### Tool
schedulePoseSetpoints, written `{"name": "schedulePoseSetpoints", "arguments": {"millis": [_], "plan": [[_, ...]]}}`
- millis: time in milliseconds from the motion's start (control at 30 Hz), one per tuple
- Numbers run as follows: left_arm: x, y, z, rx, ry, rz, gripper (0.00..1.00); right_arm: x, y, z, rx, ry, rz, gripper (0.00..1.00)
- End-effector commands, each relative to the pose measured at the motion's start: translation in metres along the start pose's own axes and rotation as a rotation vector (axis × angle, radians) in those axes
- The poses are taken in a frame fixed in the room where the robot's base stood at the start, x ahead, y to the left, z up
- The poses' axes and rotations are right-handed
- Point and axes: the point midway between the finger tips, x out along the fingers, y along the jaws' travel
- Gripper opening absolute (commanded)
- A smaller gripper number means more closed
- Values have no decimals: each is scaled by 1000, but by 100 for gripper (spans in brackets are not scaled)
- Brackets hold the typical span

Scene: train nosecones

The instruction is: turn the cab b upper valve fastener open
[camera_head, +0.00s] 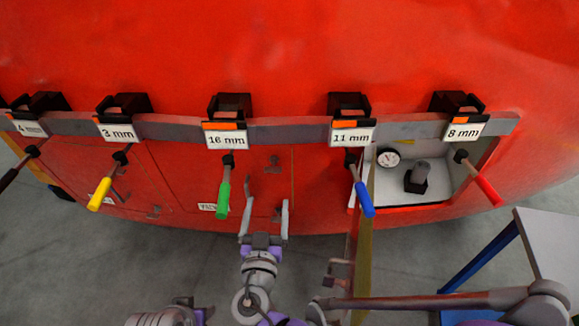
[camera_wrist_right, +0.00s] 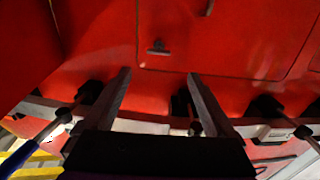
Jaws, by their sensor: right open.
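My right gripper (camera_head: 267,205) is open and empty in front of a closed red panel in the head view. Its fingers also show in the right wrist view (camera_wrist_right: 158,75), apart with nothing between them. A small dark fastener (camera_head: 272,163) sits high on the panel, beyond the fingertips; it also shows in the right wrist view (camera_wrist_right: 158,47), clear of the fingers. A lower fastener (camera_head: 277,215) shows between the fingers in the head view. A white label (camera_head: 207,207) on the panel is partly covered by a green handle, so the panel's name is hard to read. My left gripper is not seen.
A grey rail (camera_head: 290,134) above carries labelled holders. Green (camera_head: 223,199), blue (camera_head: 365,200), yellow (camera_head: 100,194) and red (camera_head: 489,192) tool handles hang out from it. An open white compartment (camera_head: 405,197) with a gauge lies right. A door edge (camera_head: 363,265) juts out beside my right gripper.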

Motion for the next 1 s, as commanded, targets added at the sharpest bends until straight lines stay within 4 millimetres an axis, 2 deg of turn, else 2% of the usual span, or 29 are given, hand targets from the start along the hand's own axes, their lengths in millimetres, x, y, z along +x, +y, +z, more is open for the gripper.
{"name": "schedulePoseSetpoints", "arguments": {"millis": [167,267,700,833,1000], "plan": [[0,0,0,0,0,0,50,2,0,0,0,0,0,90],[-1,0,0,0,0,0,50,10,0,0,0,0,1,90],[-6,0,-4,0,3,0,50,88,1,0,0,0,3,90],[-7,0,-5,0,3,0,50,102,0,0,0,0,1,90],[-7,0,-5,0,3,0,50,108,0,0,-1,0,0,90]]}}
